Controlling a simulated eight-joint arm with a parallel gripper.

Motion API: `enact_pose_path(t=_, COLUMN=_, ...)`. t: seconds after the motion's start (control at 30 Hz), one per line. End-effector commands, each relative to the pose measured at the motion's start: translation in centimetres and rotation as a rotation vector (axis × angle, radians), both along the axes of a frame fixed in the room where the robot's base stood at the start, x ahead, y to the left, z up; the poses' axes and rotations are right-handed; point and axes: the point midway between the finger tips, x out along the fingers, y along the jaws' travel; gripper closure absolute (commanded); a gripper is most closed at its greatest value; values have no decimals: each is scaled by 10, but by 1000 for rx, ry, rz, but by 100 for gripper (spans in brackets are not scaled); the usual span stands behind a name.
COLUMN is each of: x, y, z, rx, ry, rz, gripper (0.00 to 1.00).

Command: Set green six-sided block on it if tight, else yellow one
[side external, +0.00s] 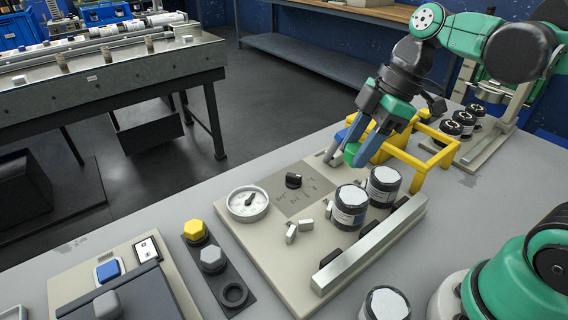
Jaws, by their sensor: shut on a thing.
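My gripper (356,148) hangs over the back of the beige panel (262,238), its blue fingers shut on a small green block (351,151), partly hidden by the fingers. The yellow six-sided block (194,229) stands on a dark strip (217,277) at the front left. A grey six-sided block (212,257) stands beside it, and the round recess (234,294) at the strip's near end is empty. On the panel are a dial gauge (247,202) and a black knob (293,180). The gauge reading is too small to tell.
Two white-topped dark rolls (348,206) (383,185) stand on the panel behind a metal bar (370,246). Another roll (385,303) stands in front. A yellow frame (413,150) stands behind my gripper. A box with a blue button (108,270) is at left.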

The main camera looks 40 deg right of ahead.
Motion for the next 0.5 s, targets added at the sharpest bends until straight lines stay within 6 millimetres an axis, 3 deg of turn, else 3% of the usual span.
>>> enact_pose_path(t=0.27, x=-4, y=-9, z=-14, rx=1, ry=0, rz=-27, gripper=100)
enact_pose_path(t=0.5, x=-4, y=-8, z=-39, rx=1, ry=-1, rz=-26, gripper=100)
